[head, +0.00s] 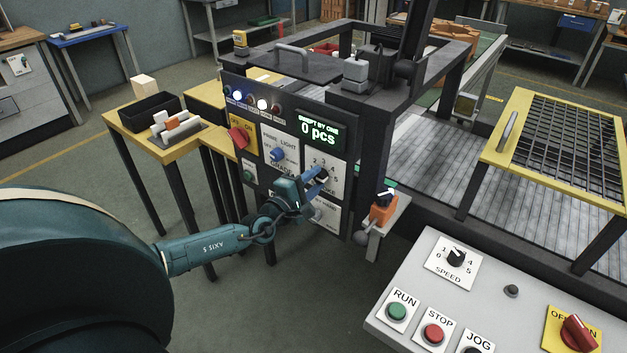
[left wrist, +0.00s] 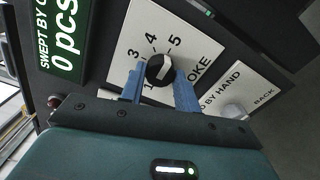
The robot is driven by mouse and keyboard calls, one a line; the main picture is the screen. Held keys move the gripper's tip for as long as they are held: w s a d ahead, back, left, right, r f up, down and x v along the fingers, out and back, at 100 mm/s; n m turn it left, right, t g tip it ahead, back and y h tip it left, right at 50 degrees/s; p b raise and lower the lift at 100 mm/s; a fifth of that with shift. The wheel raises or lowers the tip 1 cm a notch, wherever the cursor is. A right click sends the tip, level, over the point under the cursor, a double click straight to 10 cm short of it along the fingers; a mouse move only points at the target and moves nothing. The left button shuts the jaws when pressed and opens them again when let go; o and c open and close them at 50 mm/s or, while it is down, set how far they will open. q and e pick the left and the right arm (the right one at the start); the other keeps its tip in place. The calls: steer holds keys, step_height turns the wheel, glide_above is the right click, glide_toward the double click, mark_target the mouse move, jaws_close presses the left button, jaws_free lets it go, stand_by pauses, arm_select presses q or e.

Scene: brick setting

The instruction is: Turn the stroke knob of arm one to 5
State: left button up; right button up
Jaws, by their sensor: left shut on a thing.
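The stroke knob (head: 322,176) is a round black knob on a white numbered plate at the right of the control panel. In the left wrist view the knob (left wrist: 160,69) shows a white mark slanting to the upper right, roughly toward the 5 side; the exact number is hard to tell. My left gripper (head: 314,182) is at the plate, its blue fingers (left wrist: 160,86) on both sides of the knob and shut on it. The lower numbers of the scale are partly hidden by the fingers. My right gripper is in neither view.
The panel display (head: 318,132) reads 0 pcs. A blue knob (head: 277,154) and a red switch (head: 238,137) sit left on the panel. An orange block with a lever (head: 383,209) is close on the right. A desk console (head: 400,290) stands at front right.

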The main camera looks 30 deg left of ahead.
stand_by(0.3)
arm_select(q)
steer(key=o, duration=1)
steer(key=shift+c, duration=0.2)
steer(key=s+a, duration=0.1)
steer(key=s, duration=1.2)
